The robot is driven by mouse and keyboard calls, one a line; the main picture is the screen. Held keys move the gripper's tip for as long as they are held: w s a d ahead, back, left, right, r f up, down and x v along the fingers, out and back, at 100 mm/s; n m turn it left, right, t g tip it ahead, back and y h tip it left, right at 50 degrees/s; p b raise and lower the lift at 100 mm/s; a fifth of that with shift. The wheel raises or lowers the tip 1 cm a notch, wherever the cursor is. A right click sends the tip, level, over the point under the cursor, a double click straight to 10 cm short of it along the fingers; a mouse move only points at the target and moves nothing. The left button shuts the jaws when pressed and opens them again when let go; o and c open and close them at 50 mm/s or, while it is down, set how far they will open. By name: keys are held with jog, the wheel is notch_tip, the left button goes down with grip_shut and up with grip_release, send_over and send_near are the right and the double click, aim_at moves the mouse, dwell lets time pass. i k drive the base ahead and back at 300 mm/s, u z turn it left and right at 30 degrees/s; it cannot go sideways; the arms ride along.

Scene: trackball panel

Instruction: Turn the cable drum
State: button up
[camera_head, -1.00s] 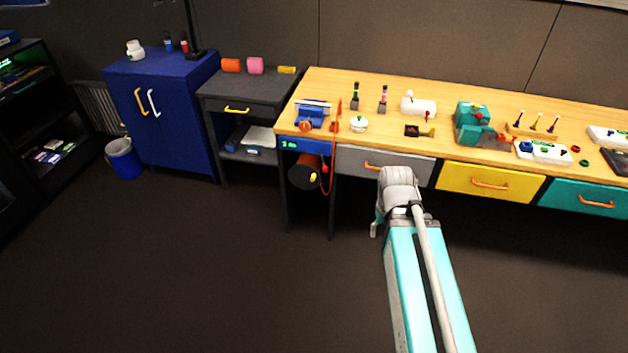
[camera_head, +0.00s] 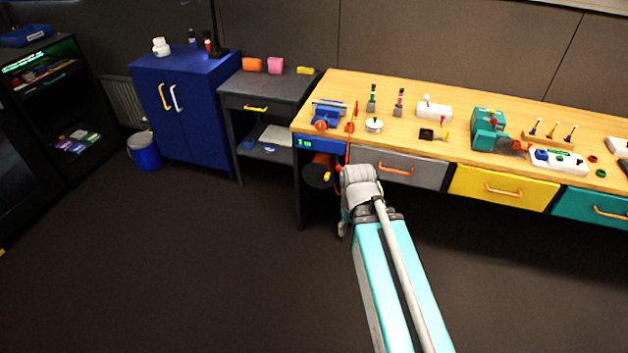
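The cable drum (camera_head: 317,174) sits under the left end of the workbench. Its dark round face is turned towards me, with orange behind it and a small yellow knob (camera_head: 327,176) on it. A small red part shows just right of the knob, by my arm. My arm reaches up from the lower right, and its grey joint stands just right of the drum in the picture. This joint hides what lies behind it. I cannot make out my gripper's fingers. No contact with the drum shows.
The wooden workbench (camera_head: 395,90) carries a blue vise (camera_head: 328,112), a round white pot (camera_head: 374,125) and several devices. Grey (camera_head: 405,167), yellow and teal drawers are below. A dark side table (camera_head: 265,90), a blue cabinet (camera_head: 185,110) and a bucket (camera_head: 145,152) stand left. The floor in front is clear.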

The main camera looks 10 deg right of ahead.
aim_at(319, 174)
jog(key=u, duration=0.4)
jog(key=i, duration=1)
jog(key=z, duration=0.05)
